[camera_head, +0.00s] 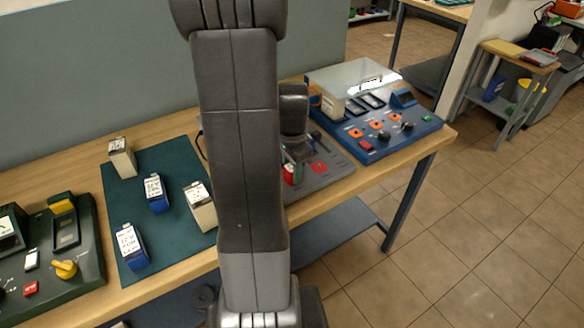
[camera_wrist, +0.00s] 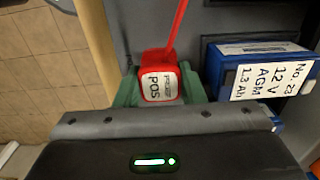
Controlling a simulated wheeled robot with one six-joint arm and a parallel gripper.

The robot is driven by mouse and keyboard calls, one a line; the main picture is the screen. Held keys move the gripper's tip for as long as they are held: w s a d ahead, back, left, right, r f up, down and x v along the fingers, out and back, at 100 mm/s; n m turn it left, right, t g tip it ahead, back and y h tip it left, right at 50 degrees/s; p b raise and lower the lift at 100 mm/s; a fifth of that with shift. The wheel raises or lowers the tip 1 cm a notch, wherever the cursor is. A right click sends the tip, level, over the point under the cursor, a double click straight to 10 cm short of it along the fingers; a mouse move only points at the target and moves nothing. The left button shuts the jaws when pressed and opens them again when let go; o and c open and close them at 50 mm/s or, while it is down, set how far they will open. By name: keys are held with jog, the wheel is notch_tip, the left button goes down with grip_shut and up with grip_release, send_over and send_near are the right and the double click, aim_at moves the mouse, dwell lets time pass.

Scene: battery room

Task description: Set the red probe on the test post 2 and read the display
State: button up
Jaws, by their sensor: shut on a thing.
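The red probe (camera_wrist: 160,62) with a white "POS" label is between the green fingertips of my gripper (camera_wrist: 158,95) in the wrist view, and a red lead runs up from it. My gripper is shut on it. In the head view my gripper (camera_head: 298,152) is over the grey tester (camera_head: 338,178), with a bit of red showing below it. A blue battery (camera_wrist: 222,70) labelled 12 V AGM 1.3 Ah is right of the probe in the wrist view. I cannot make out test post 2, the probe's tip or the display; my arm hides much of the tester.
A green mat (camera_head: 175,206) with several batteries lies left of my arm. A dark green device (camera_head: 85,262) with a yellow knob is at far left. A blue device (camera_head: 385,145) with a clear cover is at the table's right end. Open floor lies to the right.

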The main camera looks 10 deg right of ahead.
jog(key=shift+f, duration=0.2)
jog(key=o, duration=0.8)
notch_tip(320, 180, up, 11)
jog(key=p, duration=0.8)
jog(key=shift+f, duration=0.1)
notch_tip(320, 180, down, 9)
jog(key=b, duration=0.7)
jog(key=shift+f, duration=0.15)
